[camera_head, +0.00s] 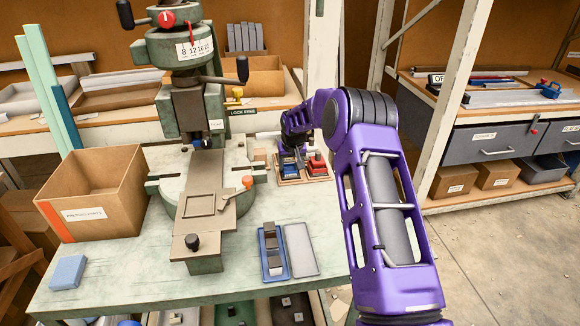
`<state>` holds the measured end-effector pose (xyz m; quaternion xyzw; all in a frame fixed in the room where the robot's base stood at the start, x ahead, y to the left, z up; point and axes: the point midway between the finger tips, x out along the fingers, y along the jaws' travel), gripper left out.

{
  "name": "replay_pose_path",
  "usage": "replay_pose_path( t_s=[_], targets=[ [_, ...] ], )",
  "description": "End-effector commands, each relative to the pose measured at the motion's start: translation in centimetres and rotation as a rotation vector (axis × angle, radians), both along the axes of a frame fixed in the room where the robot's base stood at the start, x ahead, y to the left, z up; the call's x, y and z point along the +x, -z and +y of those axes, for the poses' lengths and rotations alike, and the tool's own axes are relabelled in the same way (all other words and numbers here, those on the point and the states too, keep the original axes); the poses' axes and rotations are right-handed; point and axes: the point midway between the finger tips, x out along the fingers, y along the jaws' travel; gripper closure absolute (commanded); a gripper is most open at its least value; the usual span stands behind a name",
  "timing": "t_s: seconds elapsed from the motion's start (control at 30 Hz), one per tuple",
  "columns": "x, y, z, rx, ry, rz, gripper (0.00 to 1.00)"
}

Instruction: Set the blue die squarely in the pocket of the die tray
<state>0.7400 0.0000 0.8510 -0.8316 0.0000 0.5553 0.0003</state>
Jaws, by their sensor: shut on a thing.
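The die tray (302,182) is a light brown tray on the bench, right of the press. The blue die (289,170) is at the tray's left side, directly under my gripper (291,158). My gripper is shut on the blue die, and its dark fingers hide the die's upper part. The pocket below the die is mostly hidden, so I cannot tell whether the die is seated, square or just above it. A red die (317,167) sits in the right side of the tray, close to my gripper.
The green fly press (214,105) stands left of the tray. An open cardboard box (92,195) is at the left. A blue tray with metal blocks (272,252) and a grey plate (301,250) lie in front.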

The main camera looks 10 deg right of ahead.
Motion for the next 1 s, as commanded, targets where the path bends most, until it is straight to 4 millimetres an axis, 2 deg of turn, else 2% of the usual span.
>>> replay_pose_path(
  t_s=[0.1, 0.13, 0.27, 0.53, 0.67, 0.77, 1.0],
  targets=[
    [0.1, 0.4, 0.0, 0.000, 0.000, -0.002, 1.00],
    [0.0, 0.3, 0.0, 0.000, 0.000, 0.000, 0.37],
    [0.0, 0.3, 0.0, 0.000, 0.000, 0.000, 0.14],
    [0.0, 0.3, 0.0, 0.000, 0.000, 0.000, 0.12],
    [0.0, -0.4, 0.0, 0.000, -0.001, -0.001, 0.12],
    [-0.5, -1.7, 0.0, -0.001, -0.001, -0.002, 0.12],
    [-2.5, -6.4, 0.0, -0.001, -0.001, -0.003, 0.12]
  ],
)
